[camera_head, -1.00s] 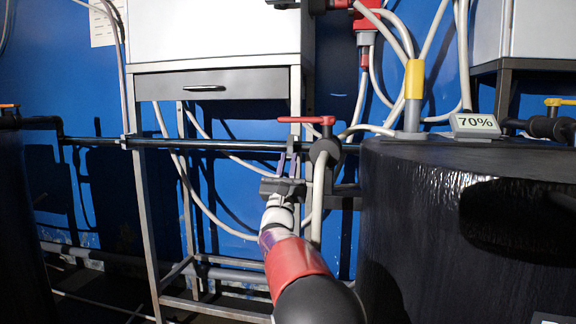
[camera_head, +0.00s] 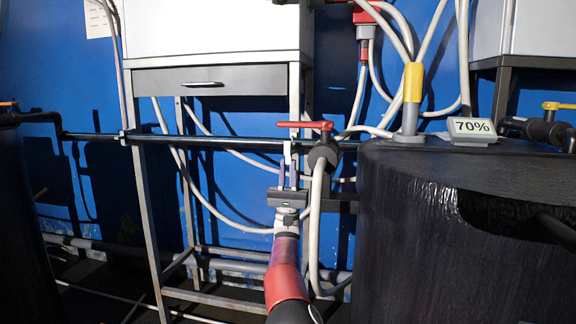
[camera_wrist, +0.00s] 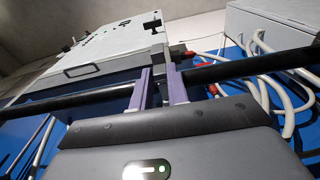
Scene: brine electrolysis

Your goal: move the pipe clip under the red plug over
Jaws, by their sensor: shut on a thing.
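My gripper (camera_head: 288,168) is upright below the black pipe (camera_head: 220,142), its two purple fingers reaching up to it just left of the red-handled valve (camera_head: 322,150). It is shut on a small pale piece (camera_head: 288,150) at the pipe, which looks like the pipe clip; its outline is mostly hidden. In the wrist view the fingers (camera_wrist: 160,80) stand a little apart with the pipe (camera_wrist: 215,78) crossing at their tips. The red plug (camera_head: 368,14) is on the wall, above and right of the gripper, with pale cables around it.
A white cabinet on a metal frame (camera_head: 145,210) stands left of my gripper. Another clip (camera_head: 124,138) sits by its left leg. Pale hoses (camera_head: 318,215) hang close to my gripper.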

